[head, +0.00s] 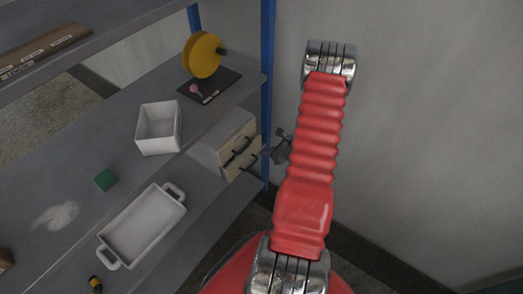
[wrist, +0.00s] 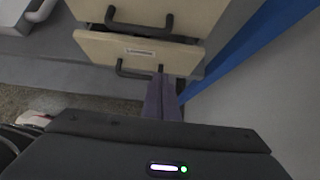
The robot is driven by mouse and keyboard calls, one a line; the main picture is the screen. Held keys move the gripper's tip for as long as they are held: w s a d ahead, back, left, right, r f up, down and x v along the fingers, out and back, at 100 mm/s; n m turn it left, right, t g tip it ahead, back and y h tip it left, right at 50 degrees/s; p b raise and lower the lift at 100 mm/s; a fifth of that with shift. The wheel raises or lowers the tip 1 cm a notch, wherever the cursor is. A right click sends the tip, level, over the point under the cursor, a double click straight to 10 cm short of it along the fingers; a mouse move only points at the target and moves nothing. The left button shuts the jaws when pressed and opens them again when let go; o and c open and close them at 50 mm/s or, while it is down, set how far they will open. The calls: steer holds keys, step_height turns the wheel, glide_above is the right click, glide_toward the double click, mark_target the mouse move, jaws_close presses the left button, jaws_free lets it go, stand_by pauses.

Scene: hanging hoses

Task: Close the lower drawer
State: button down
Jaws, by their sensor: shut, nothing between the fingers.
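A small drawer unit (head: 207,152) with two pale wooden fronts and dark bar handles stands on the shelf. In the wrist view the lower drawer (wrist: 98,48) has a label and lies below the upper drawer (wrist: 195,12). My gripper (wrist: 160,78) is shut and empty. Its tips are at the right end of the lower handle (wrist: 135,73), touching or very close to the front. In the head view my arm partly hides the gripper.
A blue post (head: 268,60) stands right of the drawers, with a grey wall beyond. The shelf also holds a white bin (head: 158,140), a white tray (head: 140,228), a green cube (head: 106,179) and a yellow disc (head: 202,55) on a dark plate.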

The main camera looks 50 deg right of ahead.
steer(key=v, duration=0.9)
steer(key=shift+r, duration=0.4)
steer(key=shift+s, duration=0.1)
